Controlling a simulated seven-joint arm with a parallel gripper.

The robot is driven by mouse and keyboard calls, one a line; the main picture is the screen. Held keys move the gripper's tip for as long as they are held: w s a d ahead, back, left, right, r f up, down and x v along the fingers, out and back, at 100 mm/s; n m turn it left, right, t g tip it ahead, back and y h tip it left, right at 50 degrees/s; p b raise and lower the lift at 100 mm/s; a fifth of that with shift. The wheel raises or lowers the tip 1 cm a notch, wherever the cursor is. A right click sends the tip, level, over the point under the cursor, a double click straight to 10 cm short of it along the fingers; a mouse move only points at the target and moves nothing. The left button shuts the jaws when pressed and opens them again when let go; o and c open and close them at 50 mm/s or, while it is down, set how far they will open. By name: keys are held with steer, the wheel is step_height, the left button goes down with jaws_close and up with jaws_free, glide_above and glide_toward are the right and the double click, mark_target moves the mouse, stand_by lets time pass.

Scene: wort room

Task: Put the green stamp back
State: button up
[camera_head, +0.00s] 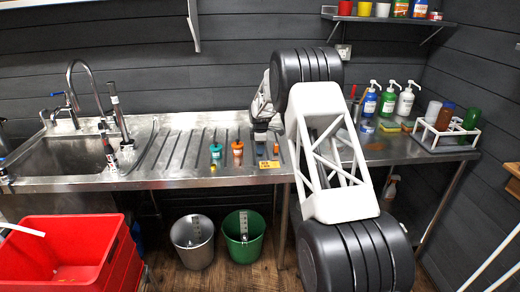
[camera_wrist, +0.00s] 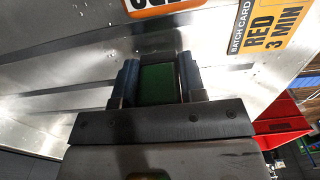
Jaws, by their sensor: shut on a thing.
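My gripper (camera_wrist: 158,82) shows from close up in the wrist view, its two dark fingers on either side of a dark green square block, the green stamp (camera_wrist: 157,86). The fingers are shut on it. In the head view my gripper (camera_head: 262,125) is over the steel counter (camera_head: 180,178), above a dark blue item and a small orange item. What it holds cannot be made out there. A teal-topped item (camera_head: 215,150) and an orange-topped item (camera_head: 238,150) stand to the left of it on the counter.
An orange card (camera_head: 268,165) is at the counter's front edge; a batch card (camera_wrist: 272,28) reads RED 3 MIN. The sink (camera_head: 70,155) is at left. Pump bottles (camera_head: 388,100) and a white rack (camera_head: 445,138) stand at right. Buckets (camera_head: 243,238) and a red crate (camera_head: 70,250) are below.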

steer(key=shift+f, duration=0.2)
steer(key=shift+f, duration=0.15)
steer(key=o, duration=0.7)
steer(key=shift+o, duration=0.2)
step_height(320, 180, up, 12)
steer(key=shift+r, duration=0.15)
stand_by(0.3)
steer(key=shift+r, duration=0.1)
stand_by(0.7)
